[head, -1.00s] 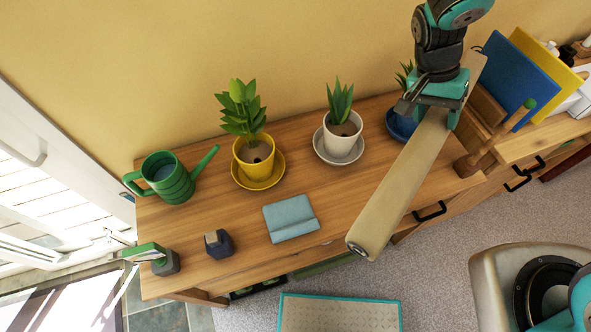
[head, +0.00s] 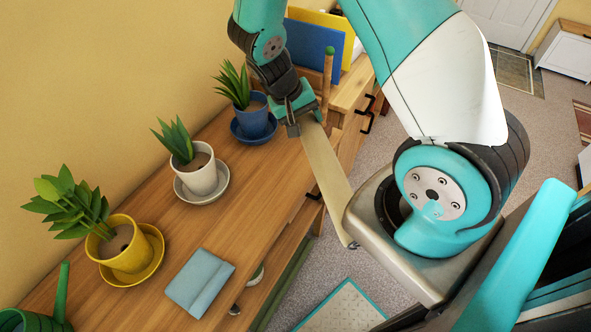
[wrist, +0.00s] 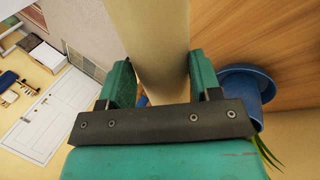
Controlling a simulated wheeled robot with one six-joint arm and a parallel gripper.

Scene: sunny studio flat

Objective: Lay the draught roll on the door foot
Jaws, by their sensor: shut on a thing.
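The draught roll (head: 326,172) is a long beige roll. My gripper (head: 300,122) is shut on it near one end, and the roll slants down from there past the sideboard's front edge. Its lower end is partly hidden behind my base. In the wrist view the roll (wrist: 153,40) runs between the two teal fingers of my gripper (wrist: 160,85). A white door (wrist: 48,118) shows at the left of the wrist view, and a white door (head: 505,22) shows at the top right of the head view. I cannot tell which door foot is meant.
On the wooden sideboard (head: 165,222) stand a yellow pot (head: 125,247), a white pot (head: 198,178), a blue pot (head: 253,122) and a light blue folded cloth (head: 200,281). A teal-edged mat (head: 342,312) lies on the carpet. Carpet is open toward the far door.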

